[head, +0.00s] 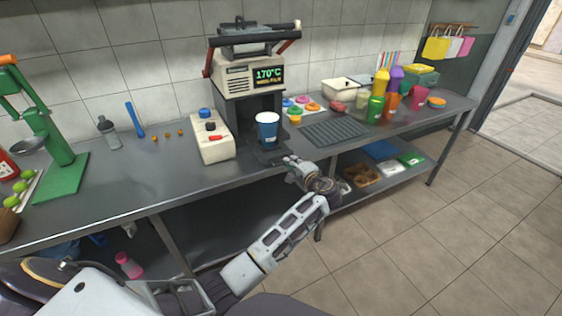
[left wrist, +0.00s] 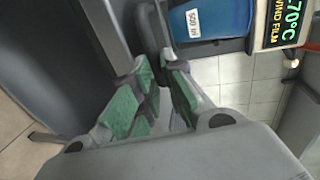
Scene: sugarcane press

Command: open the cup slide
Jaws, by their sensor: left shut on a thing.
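The cup sealing machine (head: 238,84) stands on the steel counter, with a lit display reading 170°C. A blue cup (head: 267,131) stands upright in the dark cup slide (head: 270,157) at its lower front. The cup also shows in the left wrist view (left wrist: 212,17), marked 500 ml. My left gripper (head: 292,162) is at the front of the slide. In the left wrist view, my green-padded fingers (left wrist: 158,72) are closed around the dark slide handle (left wrist: 149,28); the fingers hide part of the grip. My right gripper is not in view.
A ridged dark mat (head: 335,132) and several colored cups lie to the right. The green press (head: 50,150) is at the far left. The floor in front of the counter (head: 430,230) is clear.

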